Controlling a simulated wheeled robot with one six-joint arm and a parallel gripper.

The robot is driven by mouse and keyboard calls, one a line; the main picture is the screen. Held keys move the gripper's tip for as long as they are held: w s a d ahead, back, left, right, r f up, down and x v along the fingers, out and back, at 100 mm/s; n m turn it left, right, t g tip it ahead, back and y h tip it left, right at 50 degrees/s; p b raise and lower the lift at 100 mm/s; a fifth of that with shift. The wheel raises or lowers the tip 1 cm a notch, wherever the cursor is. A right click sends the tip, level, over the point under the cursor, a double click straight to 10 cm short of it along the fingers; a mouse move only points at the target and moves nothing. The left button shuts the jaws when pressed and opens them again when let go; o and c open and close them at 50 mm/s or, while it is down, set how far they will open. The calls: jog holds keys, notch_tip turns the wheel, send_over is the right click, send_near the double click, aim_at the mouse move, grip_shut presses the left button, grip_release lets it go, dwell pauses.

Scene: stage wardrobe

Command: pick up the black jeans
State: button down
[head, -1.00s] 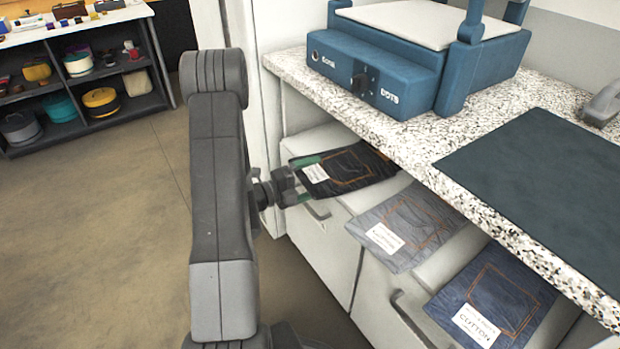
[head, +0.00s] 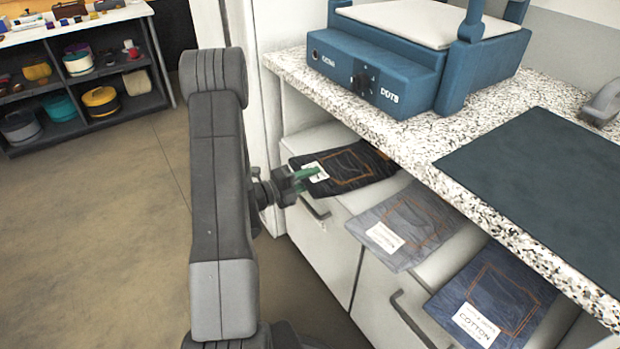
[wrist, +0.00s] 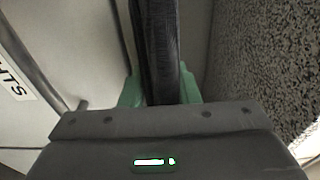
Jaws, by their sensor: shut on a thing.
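The black jeans (head: 351,168) lie folded at the back of the row, under the counter's overhang, with orange stitching and a white label at their left end. My gripper (head: 305,174) is at that left end, its green fingers beside the label. In the wrist view the green fingers (wrist: 158,92) stand on both sides of the dark edge of the black jeans (wrist: 157,50), shut on it. The fingertips are partly hidden by the cloth. I cannot tell whether the jeans are clear of the surface under them.
Grey jeans (head: 405,226) and blue jeans (head: 494,295) lie nearer in the same row. The speckled counter (head: 420,145) overhangs close by, bearing a blue machine (head: 400,65) and a dark mat (head: 545,170). Cabinet handles (head: 410,318) stick out below. Open floor is at left.

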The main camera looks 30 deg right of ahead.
jog(key=shift+r, duration=0.15)
jog(key=shift+r+p, duration=0.6)
jog(key=shift+p, duration=0.15)
dwell(0.3)
jog(key=a+p, duration=0.5)
jog(key=a, duration=2.5)
jog(key=shift+w+p, duration=0.25)
jog(key=shift+p, duration=0.1)
